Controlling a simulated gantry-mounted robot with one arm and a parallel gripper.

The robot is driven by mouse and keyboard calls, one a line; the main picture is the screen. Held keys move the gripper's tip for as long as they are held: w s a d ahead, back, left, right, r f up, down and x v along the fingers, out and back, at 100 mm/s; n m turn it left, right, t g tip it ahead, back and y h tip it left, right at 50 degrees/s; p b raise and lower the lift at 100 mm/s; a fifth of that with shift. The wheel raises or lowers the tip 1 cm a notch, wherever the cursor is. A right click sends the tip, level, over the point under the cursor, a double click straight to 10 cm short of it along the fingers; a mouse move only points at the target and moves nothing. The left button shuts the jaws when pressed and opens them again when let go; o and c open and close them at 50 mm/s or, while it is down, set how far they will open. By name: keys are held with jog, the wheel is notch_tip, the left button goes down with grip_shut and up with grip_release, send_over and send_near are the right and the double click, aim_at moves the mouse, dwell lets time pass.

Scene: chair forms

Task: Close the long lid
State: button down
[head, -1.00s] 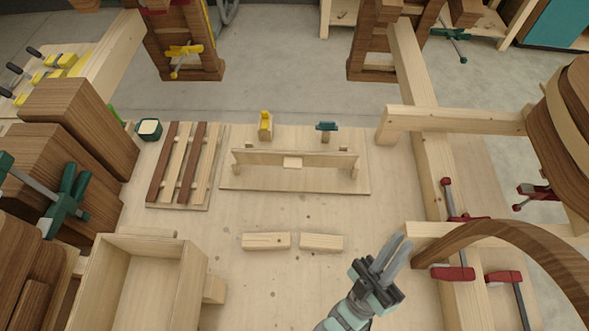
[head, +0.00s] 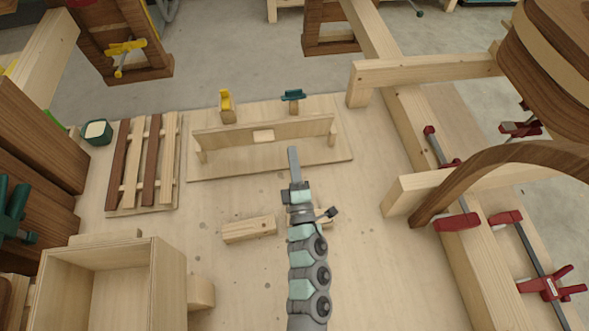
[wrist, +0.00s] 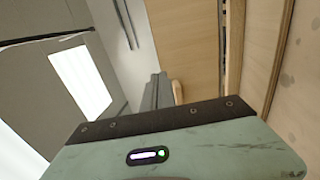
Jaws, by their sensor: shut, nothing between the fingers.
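The long lid (head: 225,136) is a pale wooden board raised on edge across a flat wooden base panel (head: 215,170), with a small light tab (head: 264,136) near its middle. Short pegs stand at both ends. My gripper (head: 293,155) is shut and empty, its fingertips just in front of the lid, right of the tab. I cannot tell whether they touch it. In the wrist view, the shut fingers (wrist: 156,90) point toward a pale wooden panel (wrist: 180,35), probably the lid.
A yellow clamp (head: 227,103) and a teal clamp (head: 293,97) stand behind the lid. A slatted rack (head: 143,160) lies left; an open wooden box (head: 165,285) stands front left. A wooden block (head: 249,229) lies beside my arm. Red clamps (head: 458,222) and beams bound the right.

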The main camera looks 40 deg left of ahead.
aim_at(288, 123)
jog(key=p+x, duration=0.1)
jog(key=x, duration=0.5)
jog(key=shift+w+a+r, duration=0.1)
jog(key=shift+w+a, duration=0.15)
jog(key=shift+a, duration=0.05)
jog(key=shift+r, duration=0.1)
